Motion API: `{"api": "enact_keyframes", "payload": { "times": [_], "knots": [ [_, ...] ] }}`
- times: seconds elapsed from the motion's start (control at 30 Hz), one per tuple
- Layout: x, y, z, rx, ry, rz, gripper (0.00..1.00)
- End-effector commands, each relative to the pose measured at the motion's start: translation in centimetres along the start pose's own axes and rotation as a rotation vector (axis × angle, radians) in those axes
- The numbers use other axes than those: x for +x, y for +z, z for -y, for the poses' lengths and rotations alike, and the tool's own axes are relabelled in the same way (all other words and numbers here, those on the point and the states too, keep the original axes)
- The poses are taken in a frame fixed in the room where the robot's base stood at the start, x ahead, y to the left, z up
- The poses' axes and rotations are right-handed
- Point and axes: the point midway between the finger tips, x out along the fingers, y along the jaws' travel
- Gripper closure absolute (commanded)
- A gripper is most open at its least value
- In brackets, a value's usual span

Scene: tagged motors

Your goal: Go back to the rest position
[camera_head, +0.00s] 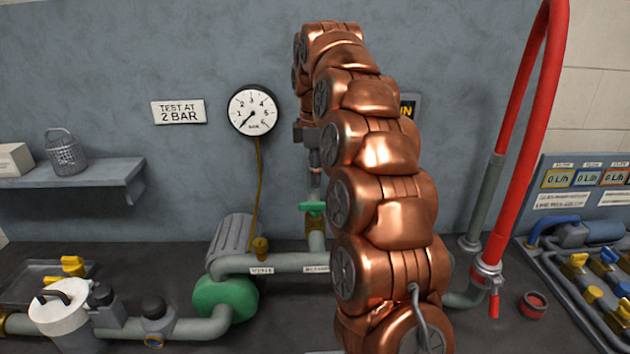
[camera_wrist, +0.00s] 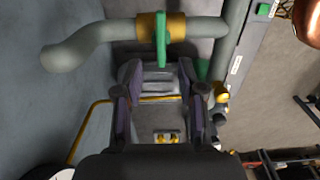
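My copper arm (camera_head: 380,200) rises through the middle of the head view and bends over at the top. My gripper shows in the wrist view (camera_wrist: 159,72) with its two dark fingers apart, and I see nothing held between them. In the head view the arm largely hides it. A green valve lever (camera_wrist: 161,40) on a brass collar (camera_wrist: 176,27) lies just beyond the fingertips in the wrist view, apart from them as far as I can tell. The green lever (camera_head: 312,208) also shows in the head view, left of my arm. No tagged motor is clearly identifiable.
A round gauge (camera_head: 252,110) hangs on the wall beside a "TEST AT 2 BAR" sign (camera_head: 179,111). A shelf (camera_head: 80,178) is at left. A green pump (camera_head: 226,298) and grey pipes (camera_head: 285,262) line the bench. A tall red hose (camera_head: 530,130) stands at right.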

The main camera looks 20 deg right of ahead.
Motion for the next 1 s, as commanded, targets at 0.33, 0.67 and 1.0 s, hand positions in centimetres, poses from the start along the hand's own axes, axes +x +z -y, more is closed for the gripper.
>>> {"api": "enact_keyframes", "payload": {
  "times": [0.33,0.67,1.0],
  "knots": [
    [-0.3,0.0,0.0,0.0,-0.002,0.0,0.61],
    [-0.3,-0.1,0.2,0.003,-0.003,0.0,0.61],
    [-0.3,-1.6,6.0,0.142,-0.027,-0.002,0.61]
  ]
}}
